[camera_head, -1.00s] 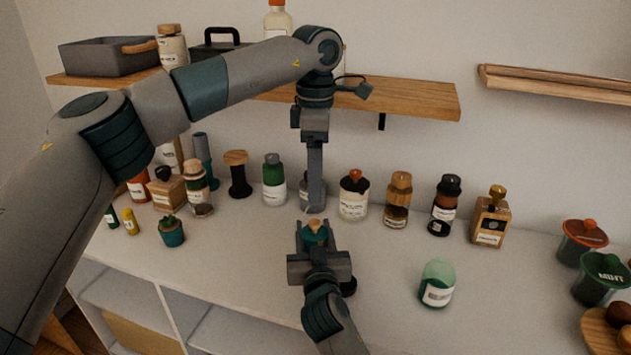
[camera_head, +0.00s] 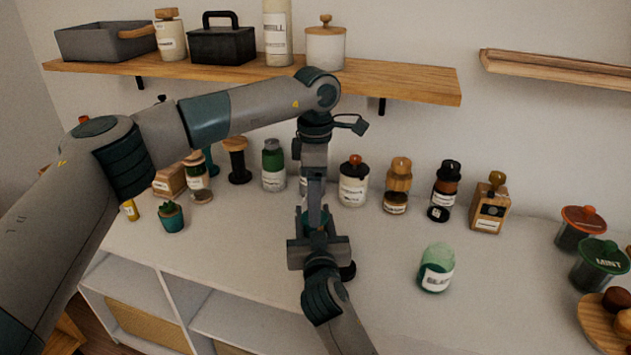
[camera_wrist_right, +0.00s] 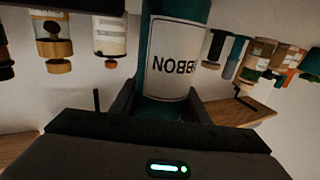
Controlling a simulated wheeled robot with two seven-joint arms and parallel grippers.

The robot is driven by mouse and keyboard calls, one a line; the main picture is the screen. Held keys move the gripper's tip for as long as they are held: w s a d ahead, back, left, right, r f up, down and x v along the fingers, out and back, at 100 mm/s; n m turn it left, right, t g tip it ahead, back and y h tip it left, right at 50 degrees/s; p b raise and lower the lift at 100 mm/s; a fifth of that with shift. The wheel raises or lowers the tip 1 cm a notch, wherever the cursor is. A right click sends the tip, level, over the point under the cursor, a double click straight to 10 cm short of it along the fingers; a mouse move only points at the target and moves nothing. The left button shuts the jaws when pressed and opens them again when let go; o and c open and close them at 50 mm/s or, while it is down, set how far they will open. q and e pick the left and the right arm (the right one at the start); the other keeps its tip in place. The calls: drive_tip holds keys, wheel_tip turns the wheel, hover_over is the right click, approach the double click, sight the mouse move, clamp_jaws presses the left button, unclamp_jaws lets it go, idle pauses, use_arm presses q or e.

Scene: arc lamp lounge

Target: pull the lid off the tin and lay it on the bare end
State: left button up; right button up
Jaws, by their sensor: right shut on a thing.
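The teal tin (camera_wrist_right: 170,22) with a white label ending in "BBON" is between the fingers of my right gripper (camera_wrist_right: 160,100); the label appears upside down in the right wrist view. In the head view, the right gripper (camera_head: 319,238) is shut on the tin above the counter (camera_head: 385,285). My left gripper (camera_head: 315,207) points straight down from above, at the tin's top. It hides the lid and its knob. I cannot tell whether its fingers are open or shut, or whether they touch the lid.
Several jars and bottles line the counter's back, including a red-knobbed jar (camera_head: 353,187). A green jar (camera_head: 436,268) stands to the right of my right gripper. The wooden shelf (camera_head: 425,86) is bare at its right end; a white canister (camera_head: 325,48) stands left of that. The front middle counter is clear.

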use_arm(q)
drive_tip(key=shift+f, duration=1.25)
drive_tip(key=c, duration=1.3)
drive_tip(key=shift+r, duration=0.45)
drive_tip(key=shift+r, duration=0.4)
drive_tip(key=shift+r, duration=0.35)
drive_tip(key=shift+r, duration=2)
